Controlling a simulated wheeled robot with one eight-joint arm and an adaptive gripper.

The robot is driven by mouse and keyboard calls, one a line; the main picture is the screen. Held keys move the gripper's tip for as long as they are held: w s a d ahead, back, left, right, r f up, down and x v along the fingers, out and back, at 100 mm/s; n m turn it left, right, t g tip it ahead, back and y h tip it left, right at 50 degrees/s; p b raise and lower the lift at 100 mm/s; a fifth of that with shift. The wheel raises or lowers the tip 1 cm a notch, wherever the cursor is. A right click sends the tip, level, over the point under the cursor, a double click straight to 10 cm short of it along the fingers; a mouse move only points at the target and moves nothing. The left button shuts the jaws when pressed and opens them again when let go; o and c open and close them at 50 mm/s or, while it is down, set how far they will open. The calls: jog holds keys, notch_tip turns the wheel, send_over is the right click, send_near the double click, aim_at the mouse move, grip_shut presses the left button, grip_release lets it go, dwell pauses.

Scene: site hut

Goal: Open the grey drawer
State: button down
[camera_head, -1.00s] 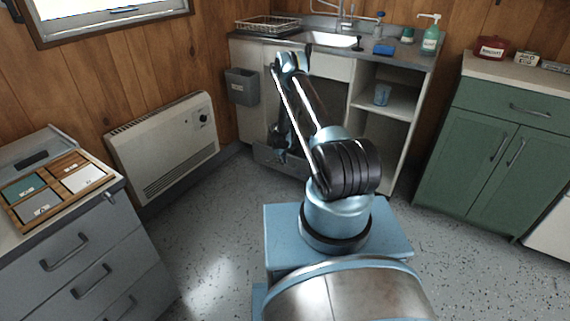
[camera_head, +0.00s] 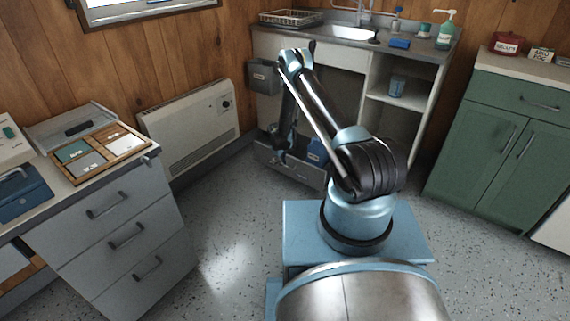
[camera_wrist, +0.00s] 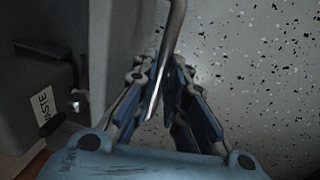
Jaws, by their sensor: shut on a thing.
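The grey drawer (camera_head: 290,171) is at the bottom of the sink unit in the head view. It stands partly out, and a blue thing (camera_head: 317,150) shows inside it. My gripper (camera_head: 280,158) is low at the drawer's front. In the wrist view my gripper (camera_wrist: 165,95) is shut on the drawer's metal bar handle (camera_wrist: 175,25), which runs between the fingers. The fingers hide part of the handle.
A grey bin (camera_head: 263,77) hangs on the sink unit; its labelled side also shows in the wrist view (camera_wrist: 40,108). A wall heater (camera_head: 190,125) stands to the left. A grey drawer cabinet (camera_head: 115,235) is further left, a green cupboard (camera_head: 500,140) right. Speckled floor (camera_head: 225,240) is clear between.

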jog(key=shift+a, duration=0.1)
jog(key=c, duration=1.6)
grip_release()
jog(key=shift+c, duration=0.2)
jog(key=shift+r, duration=0.1)
notch_tip(320, 180, up, 12)
jog(key=s+a, duration=0.1)
jog(key=shift+s+a+f, duration=0.25)
jog(key=shift+s, duration=0.15)
jog(key=shift+r, duration=0.1)
